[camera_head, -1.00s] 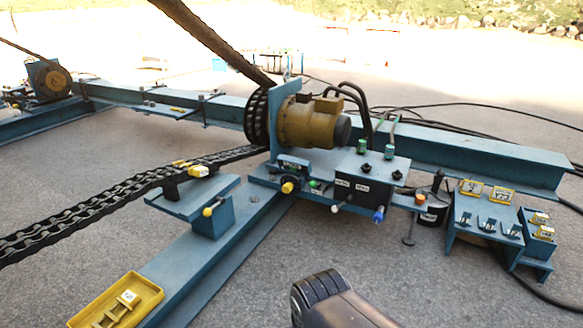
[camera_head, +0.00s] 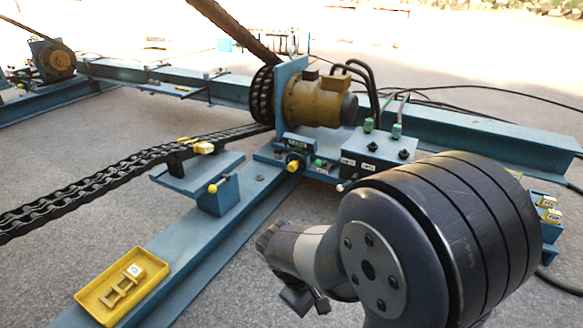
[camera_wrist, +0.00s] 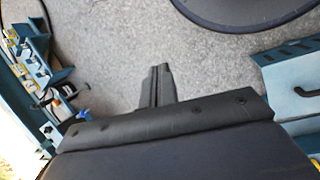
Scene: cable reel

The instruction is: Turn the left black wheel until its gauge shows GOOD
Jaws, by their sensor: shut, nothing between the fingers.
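The left black wheel (camera_head: 371,145) is a small dark knob on top of the blue control box (camera_head: 388,143). A second black wheel (camera_head: 403,154) sits to its right. Two small white labels (camera_head: 358,165) show on the box's dark front; I cannot read them, nor tell which gauge is the left wheel's. My arm covers the box's lower right in the head view. In the wrist view my gripper (camera_wrist: 157,84) has its dark fingers together, empty, over grey ground and apart from the wheels. A blue knob (camera_wrist: 83,115) shows left of it.
A yellow motor (camera_head: 312,100) stands behind the box, with black hoses curving down beside it. A chain cable runs left over a blue stand (camera_head: 197,180). A yellow tray (camera_head: 122,290) lies at lower left. Blue metalwork (camera_wrist: 292,85) edges the wrist view's right. Grey ground is open between.

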